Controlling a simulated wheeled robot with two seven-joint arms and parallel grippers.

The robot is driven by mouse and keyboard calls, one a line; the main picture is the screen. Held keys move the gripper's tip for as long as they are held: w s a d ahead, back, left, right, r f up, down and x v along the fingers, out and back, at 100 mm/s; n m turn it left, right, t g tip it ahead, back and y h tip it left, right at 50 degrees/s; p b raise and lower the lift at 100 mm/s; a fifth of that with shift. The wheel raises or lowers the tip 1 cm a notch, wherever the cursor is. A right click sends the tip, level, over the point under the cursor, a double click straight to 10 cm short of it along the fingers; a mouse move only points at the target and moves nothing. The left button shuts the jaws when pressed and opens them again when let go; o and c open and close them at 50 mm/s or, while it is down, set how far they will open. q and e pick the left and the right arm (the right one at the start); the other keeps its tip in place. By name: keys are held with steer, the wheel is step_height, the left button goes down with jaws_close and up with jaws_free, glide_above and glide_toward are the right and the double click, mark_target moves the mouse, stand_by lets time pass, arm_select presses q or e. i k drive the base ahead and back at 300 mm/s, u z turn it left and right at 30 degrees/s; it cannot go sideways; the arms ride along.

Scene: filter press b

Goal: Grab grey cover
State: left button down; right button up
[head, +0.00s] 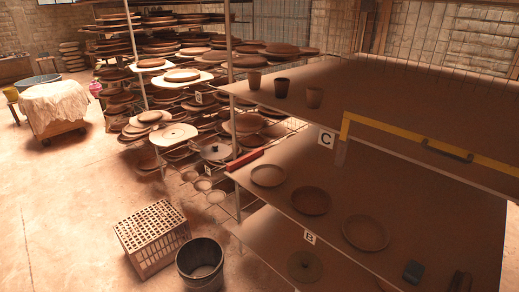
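No object is plainly a grey cover. A greyish round disc (215,152) with a dark raised part lies on the rack left of the red bar. A dark greenish round disc (305,266) with a small centre mark lies on the lower shelf near label B. I cannot tell whether either is the cover. Neither of my grippers is in view, and nothing is seen being held.
A yellow bar (395,137) with a black handle crosses at right. A crate (150,235) and bucket (200,265) stand on open floor.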

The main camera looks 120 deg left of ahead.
mark_target(214, 151)
steer(key=u, duration=4.75)
steer(key=i, duration=1.65)
steer(key=u, duration=0.05)
